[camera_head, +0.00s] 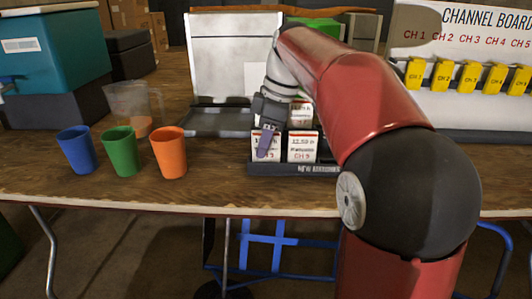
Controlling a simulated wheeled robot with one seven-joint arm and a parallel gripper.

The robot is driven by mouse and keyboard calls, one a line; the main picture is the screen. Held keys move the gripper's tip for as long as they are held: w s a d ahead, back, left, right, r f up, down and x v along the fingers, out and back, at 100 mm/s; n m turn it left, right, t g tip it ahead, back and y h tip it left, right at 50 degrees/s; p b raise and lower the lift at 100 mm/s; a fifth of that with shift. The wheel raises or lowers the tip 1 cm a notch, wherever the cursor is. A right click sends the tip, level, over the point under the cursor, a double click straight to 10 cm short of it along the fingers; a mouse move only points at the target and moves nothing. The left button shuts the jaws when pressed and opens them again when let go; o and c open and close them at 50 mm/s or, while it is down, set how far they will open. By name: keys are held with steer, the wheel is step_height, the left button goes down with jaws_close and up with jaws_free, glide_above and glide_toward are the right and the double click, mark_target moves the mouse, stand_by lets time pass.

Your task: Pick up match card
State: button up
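Several white cards with red and black print stand in a dark tray (320,169), whose front label seems to read "NEW ARRIVALS". One card (302,146) at the front right is in clear view. Another card (276,145) at the front left is partly hidden behind a purple finger. A further card (301,112) shows behind them. My gripper (265,152) reaches down over the front left card. Its finger overlaps that card in the picture; I cannot tell whether it touches it or how far the fingers are apart.
Blue (76,150), green (120,151) and orange (168,152) cups and a clear jug (130,105) stand on the table at left. The channel board (480,40) with yellow pieces (467,77) is at right. A white upright panel (232,55) stands behind. My arm hides the table's right-centre.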

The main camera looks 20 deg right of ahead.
jaws_close()
stand_by(0.4)
